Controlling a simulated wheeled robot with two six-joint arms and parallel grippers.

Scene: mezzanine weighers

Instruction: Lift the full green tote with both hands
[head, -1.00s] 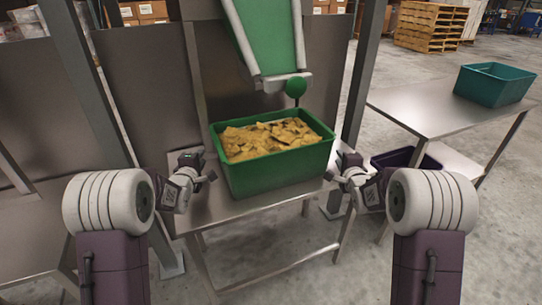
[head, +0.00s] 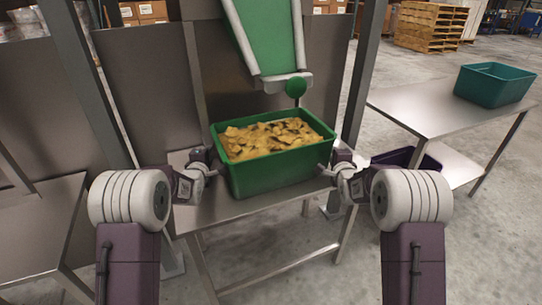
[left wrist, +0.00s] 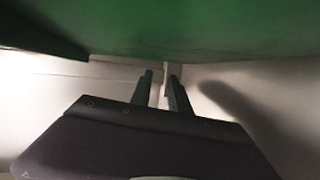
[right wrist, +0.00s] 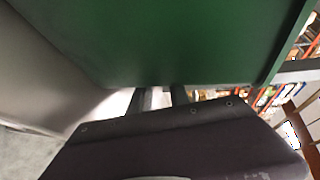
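The green tote (head: 280,172), full of yellow chip-like pieces (head: 272,138), stands upright on a steel table (head: 225,208). My left gripper (head: 214,172) is at its left side. In the left wrist view its fingers (left wrist: 161,78) show a narrow gap with nothing between them, below the green tote side (left wrist: 180,30). My right gripper (head: 325,169) is at the tote's right side. In the right wrist view its fingers (right wrist: 162,94) are apart, their tips close to the green side (right wrist: 170,45) and partly hidden. Whether either touches the tote is unclear.
A green chute (head: 270,35) hangs behind and above the tote, with a round green knob (head: 296,88) near it. Steel posts (head: 362,75) flank the table. At right, another steel table (head: 430,108) bears a teal tote (head: 492,86); a purple bin (head: 400,158) is lower down.

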